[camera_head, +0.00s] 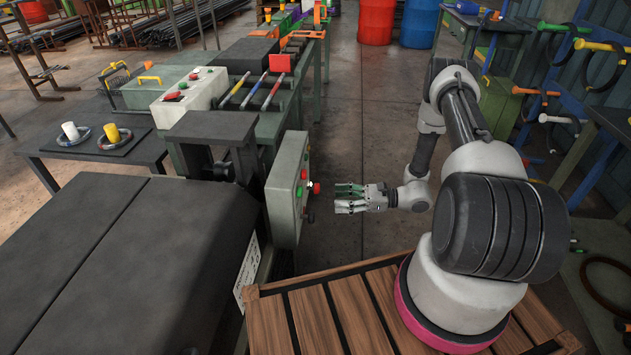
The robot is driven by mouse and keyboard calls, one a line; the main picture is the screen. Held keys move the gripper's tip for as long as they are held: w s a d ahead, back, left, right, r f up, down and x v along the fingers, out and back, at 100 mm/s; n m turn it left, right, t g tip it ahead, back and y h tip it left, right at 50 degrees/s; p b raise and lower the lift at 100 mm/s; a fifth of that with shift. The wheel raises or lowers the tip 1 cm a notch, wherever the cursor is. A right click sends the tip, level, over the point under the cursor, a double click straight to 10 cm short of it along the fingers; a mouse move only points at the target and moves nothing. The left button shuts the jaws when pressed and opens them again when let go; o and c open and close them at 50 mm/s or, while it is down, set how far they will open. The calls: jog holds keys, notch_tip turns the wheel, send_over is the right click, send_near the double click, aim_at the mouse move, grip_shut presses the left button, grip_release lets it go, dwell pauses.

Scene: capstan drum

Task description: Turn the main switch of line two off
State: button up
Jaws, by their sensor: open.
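A grey-green control box (287,190) is mounted on the side of the machine left of my arm. On its right-hand face are a red button (304,174), a green button (299,191), a larger red knob (316,187) and a dark knob (310,216). I cannot read any line label, so I cannot tell which is the main switch of line two. My gripper (338,198) is open and empty. It points left at the box's face, a short gap right of the red knob, touching nothing.
A dark flat-topped machine (110,255) fills the lower left. A second, pale control box (190,97) with buttons stands farther back beside a roller conveyor (262,92). A wooden slatted platform (325,318) lies under my arm. The concrete floor (345,110) beyond my gripper is clear.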

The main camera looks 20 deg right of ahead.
aim_at(317, 188)
jog(key=shift+m+t, duration=0.3)
jog(key=shift+t, duration=0.3)
jog(key=w+a, duration=0.1)
jog(key=a, duration=0.1)
jog(key=w+a+r, duration=0.1)
jog(key=w+a, duration=0.3)
jog(key=a, duration=0.1)
jog(key=shift+w+r, duration=0.15)
jog(key=shift+r, duration=0.15)
jog(key=c, duration=1)
